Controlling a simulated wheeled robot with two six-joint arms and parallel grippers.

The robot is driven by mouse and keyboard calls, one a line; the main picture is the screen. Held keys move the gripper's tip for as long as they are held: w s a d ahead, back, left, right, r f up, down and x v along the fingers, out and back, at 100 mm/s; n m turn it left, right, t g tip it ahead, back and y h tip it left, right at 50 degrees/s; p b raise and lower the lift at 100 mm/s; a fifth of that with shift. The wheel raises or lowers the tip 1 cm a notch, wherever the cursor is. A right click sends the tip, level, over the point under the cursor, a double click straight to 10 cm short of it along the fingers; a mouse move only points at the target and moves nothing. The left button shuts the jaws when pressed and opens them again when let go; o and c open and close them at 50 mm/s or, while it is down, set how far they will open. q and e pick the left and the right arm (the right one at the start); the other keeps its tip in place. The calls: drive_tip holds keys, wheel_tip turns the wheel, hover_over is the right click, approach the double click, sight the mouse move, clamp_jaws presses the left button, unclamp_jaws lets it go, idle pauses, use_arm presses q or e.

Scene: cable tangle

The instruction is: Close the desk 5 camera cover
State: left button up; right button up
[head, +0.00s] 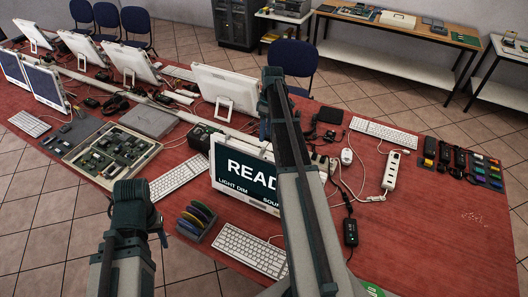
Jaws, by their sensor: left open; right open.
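A white-framed screen (243,174) stands on the red table in front of me, showing "READ", "LIGHT DIM" and "SOU" before my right arm cuts off the text. Several more white-framed screens stand along the table; one shows its back (223,87) behind the lit screen. I cannot make out a camera cover or a desk number on any of them. My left gripper (131,196) is at the lower left, above the table's near edge and apart from the screens. My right gripper (267,100) is at the upper middle, near the back-facing screen. Both are open, their fingers hard to make out.
The red table (425,237) is clear at its right front. A white power strip (391,171), keyboards (250,250), loose cables and a tray of parts (104,151) crowd it elsewhere. A blue chair (293,58) stands behind it, and a wooden bench (405,28) further back.

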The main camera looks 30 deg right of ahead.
sight(263, 148)
drive_tip(key=b+x, duration=0.5)
drive_tip(key=x, duration=0.1)
drive_tip(key=shift+a+f, duration=0.1)
drive_tip(key=shift+f, duration=0.1)
drive_tip(key=shift+r, duration=0.1)
clamp_jaws()
idle(1.1)
